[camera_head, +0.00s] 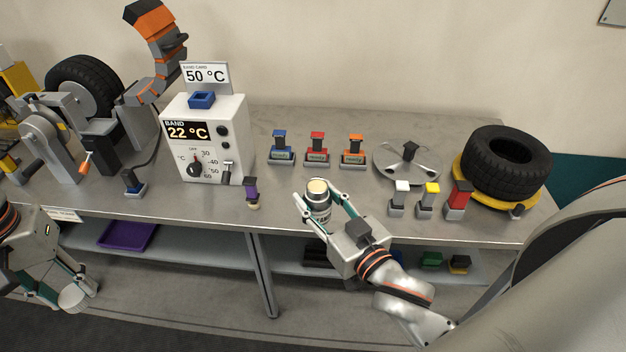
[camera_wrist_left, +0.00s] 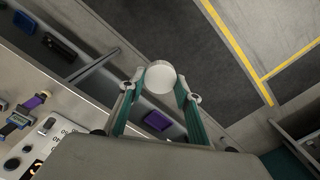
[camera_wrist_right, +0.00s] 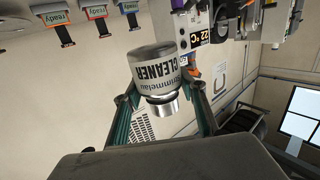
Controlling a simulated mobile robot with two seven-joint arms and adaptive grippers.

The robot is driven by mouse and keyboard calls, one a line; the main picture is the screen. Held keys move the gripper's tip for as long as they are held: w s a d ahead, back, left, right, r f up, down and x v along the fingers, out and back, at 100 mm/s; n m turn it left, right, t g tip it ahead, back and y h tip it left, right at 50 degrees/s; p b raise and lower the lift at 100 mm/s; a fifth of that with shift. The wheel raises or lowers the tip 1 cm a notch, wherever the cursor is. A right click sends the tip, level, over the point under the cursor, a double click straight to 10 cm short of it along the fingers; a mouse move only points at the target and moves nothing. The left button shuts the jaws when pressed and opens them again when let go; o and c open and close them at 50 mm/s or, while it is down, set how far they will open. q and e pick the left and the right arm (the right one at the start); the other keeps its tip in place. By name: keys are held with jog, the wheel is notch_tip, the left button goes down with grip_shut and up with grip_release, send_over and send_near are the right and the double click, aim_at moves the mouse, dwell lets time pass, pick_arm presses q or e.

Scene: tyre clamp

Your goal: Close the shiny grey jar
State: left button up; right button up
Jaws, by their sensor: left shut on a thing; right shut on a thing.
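The shiny grey jar (camera_head: 318,199) is upright at the front edge of the bench, with its open mouth showing a pale yellowish inside. My right gripper (camera_head: 322,207) is shut around the jar. The right wrist view shows the jar (camera_wrist_right: 157,75) between the fingers, with a label reading "CLEANER". My left gripper (camera_head: 68,300) is shut on a round white lid (camera_head: 73,299), low in front of the bench at the far left. The lid (camera_wrist_left: 160,77) also shows between the fingertips in the left wrist view. The lid and jar are far apart.
A white heater box (camera_head: 205,140) reading 22 °C stands left of the jar. Coloured blocks (camera_head: 427,200), a metal disc (camera_head: 408,161) and a tyre (camera_head: 507,163) are to the right. A shelf with a purple tray (camera_head: 127,236) lies below.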

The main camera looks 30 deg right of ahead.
jog(key=a+r+n+g+y, duration=0.1)
jog(key=a+n+g+y, duration=0.3)
jog(key=a, duration=1.2)
jog(key=n+y, duration=0.3)
jog(key=y, duration=0.3)
jog(key=shift+w, duration=0.25)
pick_arm(q)
jog(key=shift+d, duration=0.1)
jog(key=d+r+n, duration=0.1)
jog(key=d+r, duration=0.3)
jog(key=d, duration=0.6)
jog(key=d+r+n, duration=0.1)
jog(key=d+r, duration=0.4)
jog(key=d, duration=0.5)
jog(key=d+r+n, duration=0.2)
jog(key=d+r, duration=0.3)
jog(key=d, duration=0.5)
jog(key=shift+w+d, duration=0.35)
jog(key=shift+w, duration=0.05)
jog(key=shift+f, duration=2)
jog(key=shift+f, duration=0.1)
jog(key=shift+f, duration=0.8)
